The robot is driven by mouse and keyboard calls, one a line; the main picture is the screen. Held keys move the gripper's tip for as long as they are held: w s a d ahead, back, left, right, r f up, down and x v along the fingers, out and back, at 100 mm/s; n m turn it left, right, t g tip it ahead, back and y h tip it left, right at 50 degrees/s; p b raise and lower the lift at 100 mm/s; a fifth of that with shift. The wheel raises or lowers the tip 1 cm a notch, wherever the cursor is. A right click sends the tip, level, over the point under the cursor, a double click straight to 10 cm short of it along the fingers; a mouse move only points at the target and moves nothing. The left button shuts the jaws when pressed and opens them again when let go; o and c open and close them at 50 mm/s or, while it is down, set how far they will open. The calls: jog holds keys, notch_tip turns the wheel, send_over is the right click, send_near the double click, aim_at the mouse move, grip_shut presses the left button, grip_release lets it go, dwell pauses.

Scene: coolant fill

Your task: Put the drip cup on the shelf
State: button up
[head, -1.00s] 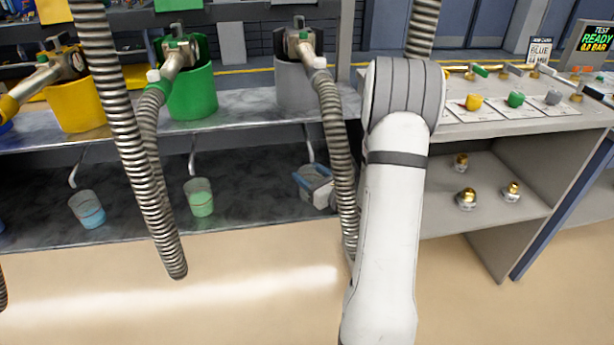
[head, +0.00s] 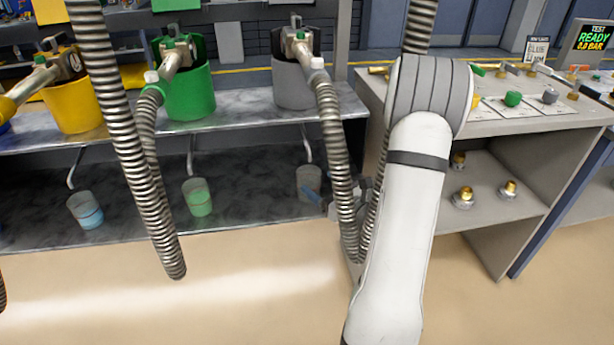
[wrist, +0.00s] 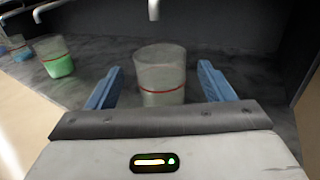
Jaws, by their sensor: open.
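The drip cup is a translucent grey cup with a red band. It stands upright on the dark lower shelf (head: 250,205), at the shelf's right end in the head view (head: 309,178) and in the middle of the wrist view (wrist: 162,76). My gripper (wrist: 160,68) is open, with a blue finger on each side of the cup's picture and a visible gap on both sides. In the head view my gripper (head: 322,196) is low at the cup's right, partly hidden by a hose and my arm.
A cup with blue liquid (head: 86,210) and one with green liquid (head: 198,197) stand left on the same shelf. Ribbed hoses (head: 335,140) hang in front. A bent spout (wrist: 153,10) is above the grey cup. Brass fittings (head: 463,196) sit on the right cabinet's shelf.

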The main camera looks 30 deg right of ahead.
jog(key=v, duration=0.6)
jog(key=s+a+r+n+g+y, duration=0.2)
jog(key=s+a+n+g+y, duration=0.2)
jog(key=a+n+g, duration=0.45)
jog(key=s+a+r+n+g+y, duration=0.2)
jog(key=s+a+n+g+y, duration=0.25)
jog(key=a+n, duration=0.7)
jog(key=s+a+n+g+h, duration=0.3)
jog(key=s+n+g+h, duration=0.2)
jog(key=s+n+h, duration=0.15)
jog(key=d+r+n+h, duration=0.1)
jog(key=n+h, duration=0.1)
jog(key=d+r+n+t+h, duration=0.1)
jog(key=n+h, duration=0.1)
jog(key=r+n+t+h, duration=0.1)
jog(key=n+h, duration=0.1)
jog(key=shift+w+d+n, duration=0.15)
jog(key=shift+d+n, duration=0.2)
jog(key=shift+d, duration=0.05)
